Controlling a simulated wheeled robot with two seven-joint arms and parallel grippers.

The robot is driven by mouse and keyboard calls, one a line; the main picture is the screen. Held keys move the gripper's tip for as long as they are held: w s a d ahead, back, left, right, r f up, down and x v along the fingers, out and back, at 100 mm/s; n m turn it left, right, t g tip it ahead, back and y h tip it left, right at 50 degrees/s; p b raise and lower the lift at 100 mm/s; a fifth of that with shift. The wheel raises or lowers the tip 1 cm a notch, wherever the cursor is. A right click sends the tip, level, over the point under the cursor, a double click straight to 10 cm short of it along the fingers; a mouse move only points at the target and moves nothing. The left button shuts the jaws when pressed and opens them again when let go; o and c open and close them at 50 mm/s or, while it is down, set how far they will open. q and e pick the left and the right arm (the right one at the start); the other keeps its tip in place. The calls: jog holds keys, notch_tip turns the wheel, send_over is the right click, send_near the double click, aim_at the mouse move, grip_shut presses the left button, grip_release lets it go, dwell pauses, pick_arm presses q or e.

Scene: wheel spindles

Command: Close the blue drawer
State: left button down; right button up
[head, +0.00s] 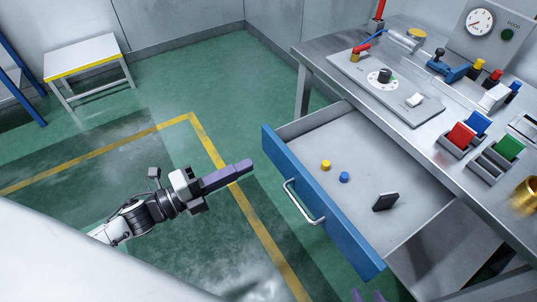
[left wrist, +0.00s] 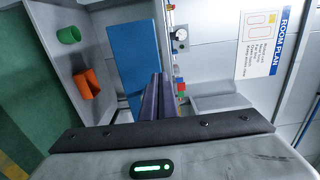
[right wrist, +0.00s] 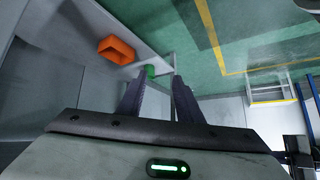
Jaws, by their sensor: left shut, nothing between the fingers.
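The blue drawer (head: 312,200) is pulled well out from under the metal workbench, its blue front with a silver handle (head: 303,203) facing left. Inside lie a yellow knob (head: 326,165), a blue knob (head: 344,177) and a small dark block (head: 385,202). My left gripper (head: 248,166) is shut and empty, left of the drawer front and apart from it. The blue front also shows beyond its fingers in the left wrist view (left wrist: 136,55). My right gripper (head: 367,294) shows only its fingertips at the bottom edge, near the drawer's lower corner; its fingers stand apart and empty in the right wrist view (right wrist: 159,98).
The workbench (head: 330,62) carries a control panel, a gauge and several coloured parts. A white stool (head: 85,58) stands at the back left. The floor left of the drawer is clear.

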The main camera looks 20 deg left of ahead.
aim_at(281, 149)
pick_arm(q)
jog(key=x, duration=0.7)
jog(key=shift+w+d, duration=0.2)
jog(key=shift+w, duration=0.05)
jog(key=shift+w, duration=0.15)
